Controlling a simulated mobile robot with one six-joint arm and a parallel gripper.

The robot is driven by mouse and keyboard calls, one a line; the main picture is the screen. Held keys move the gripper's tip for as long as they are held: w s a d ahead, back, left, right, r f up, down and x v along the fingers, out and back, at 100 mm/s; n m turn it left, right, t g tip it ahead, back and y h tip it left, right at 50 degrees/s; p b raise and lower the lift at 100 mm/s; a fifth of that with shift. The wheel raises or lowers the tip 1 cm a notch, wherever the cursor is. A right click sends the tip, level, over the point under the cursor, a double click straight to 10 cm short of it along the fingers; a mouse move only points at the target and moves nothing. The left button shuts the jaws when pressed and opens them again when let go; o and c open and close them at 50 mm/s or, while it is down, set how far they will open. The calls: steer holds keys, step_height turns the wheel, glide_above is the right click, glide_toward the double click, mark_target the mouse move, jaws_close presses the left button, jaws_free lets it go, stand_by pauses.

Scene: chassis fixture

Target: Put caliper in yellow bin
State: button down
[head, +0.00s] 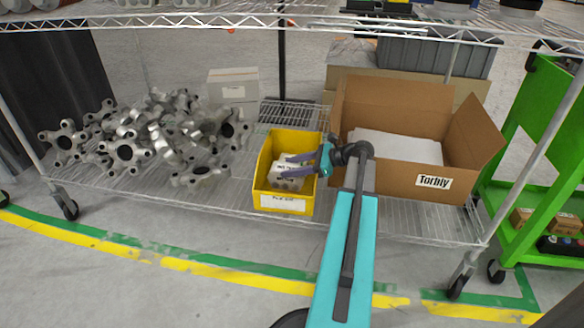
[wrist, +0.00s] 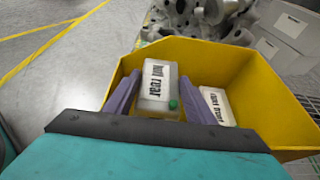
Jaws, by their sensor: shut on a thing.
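The yellow bin (head: 257,182) stands on the wire shelf, and its wall also shows in the wrist view (wrist: 262,88). My gripper (head: 288,166) reaches into the bin from the right. In the wrist view its purple fingers (wrist: 158,82) are shut on a pale block (wrist: 156,98) with a black-lettered label ending in "rear" and a green dot, possibly the caliper. The block is inside the bin's outline; whether it touches the bottom I cannot tell. A second pale labelled block (wrist: 217,106) lies in the bin, to the right of the held one.
Several grey metal castings (head: 125,152) are piled on the shelf left of the bin. An open cardboard box (head: 400,182) marked "Torbly" stands close on the right. Small white boxes (head: 233,88) stand behind. A shelf (head: 200,18) runs overhead. A green cart (head: 535,130) is far right.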

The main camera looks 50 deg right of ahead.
steer(key=c, duration=0.8)
jaws_free()
steer(key=shift+f, duration=0.2)
steer(key=shift+r, duration=0.15)
steer(key=shift+r, duration=0.2)
steer(key=p+v, duration=0.5)
steer(key=v, duration=0.7)
steer(key=shift+r, duration=0.4)
